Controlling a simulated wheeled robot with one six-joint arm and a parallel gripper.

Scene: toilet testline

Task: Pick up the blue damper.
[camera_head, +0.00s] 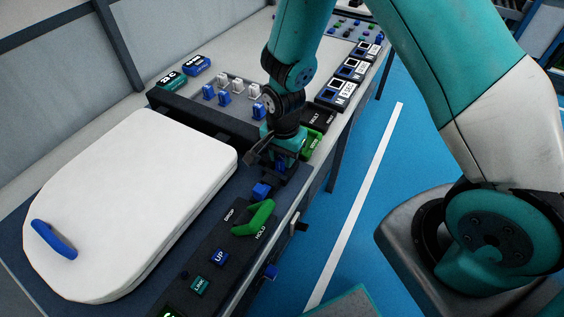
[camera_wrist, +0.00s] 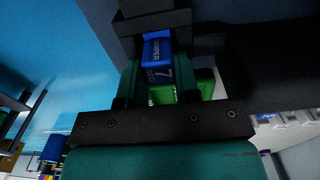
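The blue damper (camera_wrist: 158,62), a block with white lettering that includes "7 SEC", shows between the teal fingers of my gripper (camera_wrist: 160,85) in the wrist view. The fingers stand apart on either side of it. I cannot tell whether both touch it. In the head view my gripper (camera_head: 278,160) points down at the front edge of the bench, with blue showing between its fingers. A small blue block (camera_head: 262,190) shows just below and left of it. I cannot tell whether that is a separate piece. My gripper and wrist hide much of this spot.
A white toilet lid (camera_head: 135,205) with a blue handle (camera_head: 54,239) lies on the left. A green handle (camera_head: 254,218) stands on the dark front panel beside "DROP" and "HOLD". Blue and white blocks (camera_head: 224,97) stand behind my gripper. Blue floor (camera_head: 345,170) is clear to the right.

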